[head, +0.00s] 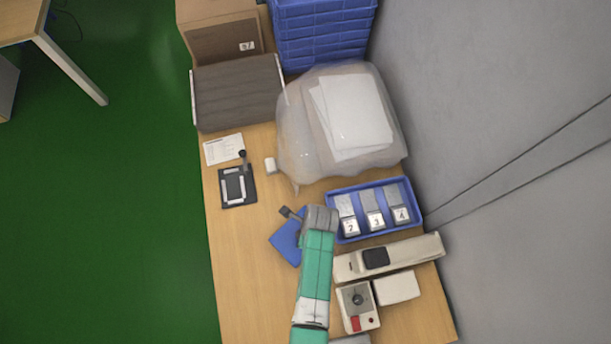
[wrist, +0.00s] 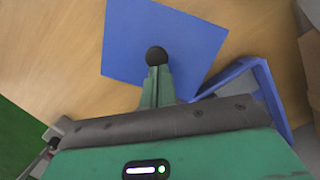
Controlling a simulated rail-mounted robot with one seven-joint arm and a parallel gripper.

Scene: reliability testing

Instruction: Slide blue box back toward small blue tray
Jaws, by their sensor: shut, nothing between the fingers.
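The blue box (head: 286,238) lies on the wooden table, partly hidden under my arm in the head view. In the wrist view its flat blue top (wrist: 185,35) fills the upper middle. My gripper (wrist: 156,60) is shut and empty, its dark rounded tip over the blue surface; I cannot tell if it touches. In the head view the fingertips are hidden by my arm. The small blue tray (head: 345,238) is right of the box and holds grey pieces labelled 2, 3 and 4. Its edge also shows in the wrist view (wrist: 268,88).
A clear plastic bag with white sheets (head: 350,115) lies behind the tray. A black fixture (head: 238,188) is at the left. A long beige device (head: 400,256) and a control box (head: 357,305) stand in front. Bare table lies left of the box. A grey wall bounds the right.

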